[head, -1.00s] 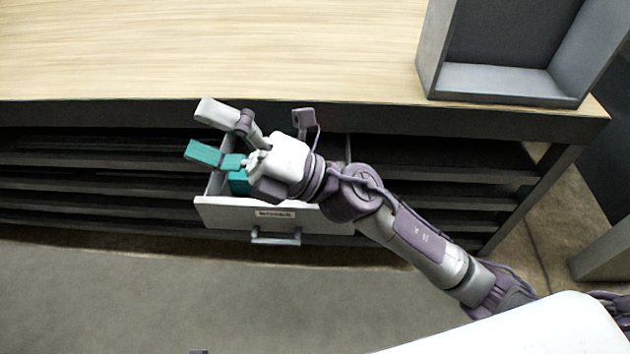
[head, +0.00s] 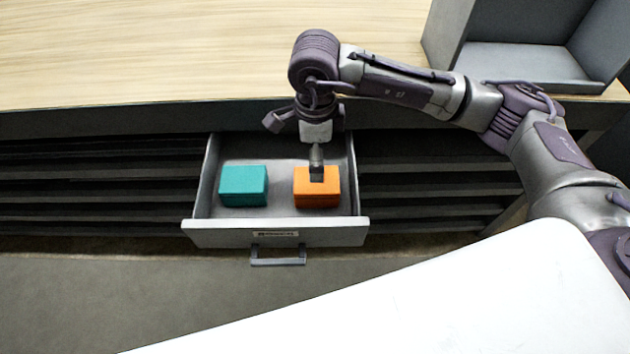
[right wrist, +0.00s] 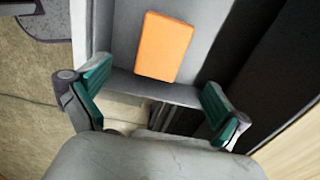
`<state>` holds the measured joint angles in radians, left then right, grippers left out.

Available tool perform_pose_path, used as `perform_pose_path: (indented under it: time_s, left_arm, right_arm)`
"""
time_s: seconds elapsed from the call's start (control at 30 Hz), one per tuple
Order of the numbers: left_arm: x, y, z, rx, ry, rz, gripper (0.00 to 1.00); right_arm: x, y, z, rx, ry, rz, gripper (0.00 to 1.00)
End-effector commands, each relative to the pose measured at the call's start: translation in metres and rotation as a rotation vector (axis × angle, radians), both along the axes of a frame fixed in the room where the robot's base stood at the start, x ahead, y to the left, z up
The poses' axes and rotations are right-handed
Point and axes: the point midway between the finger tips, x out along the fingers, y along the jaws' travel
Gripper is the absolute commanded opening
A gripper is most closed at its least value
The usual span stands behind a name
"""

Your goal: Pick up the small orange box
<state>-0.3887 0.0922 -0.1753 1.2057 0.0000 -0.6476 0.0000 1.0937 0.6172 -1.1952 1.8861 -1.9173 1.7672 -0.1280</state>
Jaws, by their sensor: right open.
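The small orange box (head: 317,194) sits in the right part of an open drawer (head: 275,235). In the right wrist view the orange box (right wrist: 165,47) lies beyond the fingertips, near the middle of the frame. My right gripper (head: 317,172) points down over the box in the head view, and its fingers overlap the box's far edge. In the right wrist view my right gripper (right wrist: 155,85) is open with its teal pads wide apart and nothing between them. Whether a finger touches the box cannot be told. My left gripper is not in view.
A teal box (head: 243,186) sits in the drawer's left part, apart from the orange one. The wooden worktop (head: 150,50) overhangs behind the drawer. A grey open bin (head: 520,55) stands on it at the right. Dark shelves (head: 100,190) flank the drawer.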

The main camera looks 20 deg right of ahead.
Motion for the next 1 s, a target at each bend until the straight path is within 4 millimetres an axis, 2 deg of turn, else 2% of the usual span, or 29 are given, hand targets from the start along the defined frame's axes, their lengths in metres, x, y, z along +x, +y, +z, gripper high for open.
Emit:
perform_pose_path:
  time_s: [0.03, 0.13, 0.23, 0.47, 0.73, 0.83, 1.0]
  left_arm:
    - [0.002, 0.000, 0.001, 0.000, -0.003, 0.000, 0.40]
    - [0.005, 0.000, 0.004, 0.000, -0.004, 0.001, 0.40]
    - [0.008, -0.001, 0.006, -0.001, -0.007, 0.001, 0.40]
    - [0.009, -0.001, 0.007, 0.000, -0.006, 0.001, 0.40]
    - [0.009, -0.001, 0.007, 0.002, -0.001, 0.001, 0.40]
    - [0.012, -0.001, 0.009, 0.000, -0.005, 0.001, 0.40]
    - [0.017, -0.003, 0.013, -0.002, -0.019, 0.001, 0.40]
  right_arm:
    - [-0.001, 0.000, -0.012, 0.001, 0.004, -0.001, 1.00]
    - [-0.001, 0.000, -0.029, 0.002, 0.004, 0.000, 1.00]
    - [0.000, 0.000, -0.040, 0.002, 0.001, -0.001, 1.00]
    - [0.000, 0.000, -0.053, 0.003, 0.001, 0.001, 1.00]
    - [0.001, -0.003, -0.091, 0.004, 0.003, 0.001, 1.00]
    - [0.001, -0.003, -0.098, 0.005, 0.000, 0.001, 1.00]
    - [0.001, -0.003, -0.098, 0.005, 0.000, 0.002, 1.00]
